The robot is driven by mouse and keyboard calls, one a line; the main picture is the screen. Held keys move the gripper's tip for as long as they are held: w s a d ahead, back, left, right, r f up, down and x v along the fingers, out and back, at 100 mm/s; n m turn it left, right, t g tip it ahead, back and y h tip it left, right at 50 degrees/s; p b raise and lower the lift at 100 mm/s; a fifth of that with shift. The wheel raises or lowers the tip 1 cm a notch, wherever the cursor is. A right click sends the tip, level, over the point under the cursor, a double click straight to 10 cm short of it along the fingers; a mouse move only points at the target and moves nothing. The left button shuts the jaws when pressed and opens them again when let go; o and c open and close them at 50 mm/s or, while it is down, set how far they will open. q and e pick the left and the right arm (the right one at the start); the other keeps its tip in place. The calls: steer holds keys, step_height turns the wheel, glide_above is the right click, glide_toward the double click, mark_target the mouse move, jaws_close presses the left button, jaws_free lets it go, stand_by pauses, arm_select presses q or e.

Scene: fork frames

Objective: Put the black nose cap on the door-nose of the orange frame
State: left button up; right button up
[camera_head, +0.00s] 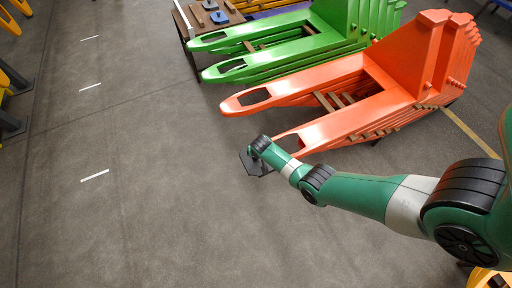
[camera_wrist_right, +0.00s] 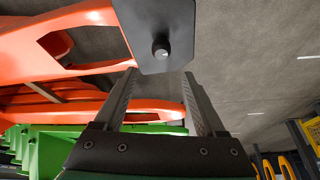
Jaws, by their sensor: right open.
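The orange frame (camera_head: 340,88) lies at the right of the head view, its two long arms pointing left. Its near arm's nose is partly hidden behind my right arm. In the right wrist view, an orange arm with an opening (camera_wrist_right: 85,38) is at the upper left. The black nose cap (camera_wrist_right: 165,20) is a dark flat plate with a round knob, just beyond my right fingertips (camera_wrist_right: 163,78). My right gripper (camera_head: 256,158) is beside the near orange nose, its fingers apart. I cannot tell whether the cap touches the fingers or the frame. My left gripper is out of view.
Green frames (camera_head: 300,38) stand behind the orange one. A brown table (camera_head: 214,22) with small blue-grey parts is at the top. Yellow parts (camera_head: 10,22) are at the left edge. The grey floor (camera_head: 130,200) to the left is clear, with white marks.

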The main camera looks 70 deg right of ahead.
arm_select(q)
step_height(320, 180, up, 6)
steer(key=p, duration=0.4)
arm_select(e)
steer(key=v, duration=0.5)
steer(key=shift+r, duration=0.15)
